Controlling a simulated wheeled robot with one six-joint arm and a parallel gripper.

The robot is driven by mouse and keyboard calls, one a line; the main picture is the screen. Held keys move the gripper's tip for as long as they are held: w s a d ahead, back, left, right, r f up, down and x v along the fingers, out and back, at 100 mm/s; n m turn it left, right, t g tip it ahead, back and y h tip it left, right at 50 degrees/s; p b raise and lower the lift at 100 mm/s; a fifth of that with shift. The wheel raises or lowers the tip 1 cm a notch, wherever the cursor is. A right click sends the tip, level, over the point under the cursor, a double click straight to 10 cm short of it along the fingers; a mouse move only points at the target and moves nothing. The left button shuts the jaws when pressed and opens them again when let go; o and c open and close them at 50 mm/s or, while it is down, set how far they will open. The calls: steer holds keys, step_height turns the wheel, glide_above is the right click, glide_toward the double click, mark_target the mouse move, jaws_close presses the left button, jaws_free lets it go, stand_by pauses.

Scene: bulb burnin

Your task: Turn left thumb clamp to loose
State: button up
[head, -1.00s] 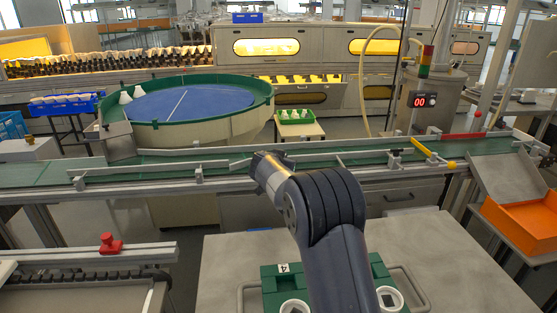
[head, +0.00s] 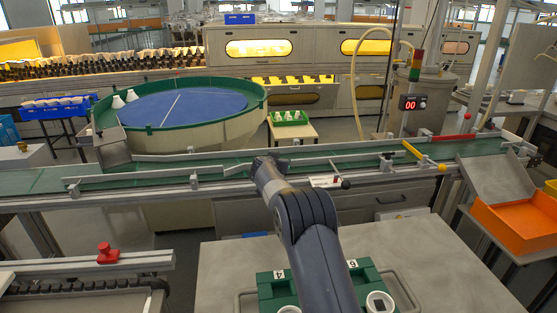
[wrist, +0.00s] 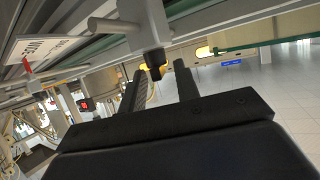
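In the wrist view, a grey clamp block (wrist: 144,24) sits on the conveyor's rail with a dark thumb knob (wrist: 154,68) hanging below it. My gripper (wrist: 160,78) is open, its two black fingers apart, with the knob between or just beyond their tips. I cannot tell whether either finger touches it. In the head view, my gripper (head: 262,166) is at the conveyor's near rail, its fingers and the clamp there hidden by my arm. A white plate with lettering (wrist: 42,47) lies left of the clamp in the wrist view.
The green conveyor belt (head: 225,160) runs across the view. A lever with a dark ball (head: 345,184) is right of my arm on its front. A red-knobbed rail (head: 107,254) is at front left.

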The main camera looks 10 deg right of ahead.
steer(key=shift+x, duration=0.9)
jaws_close()
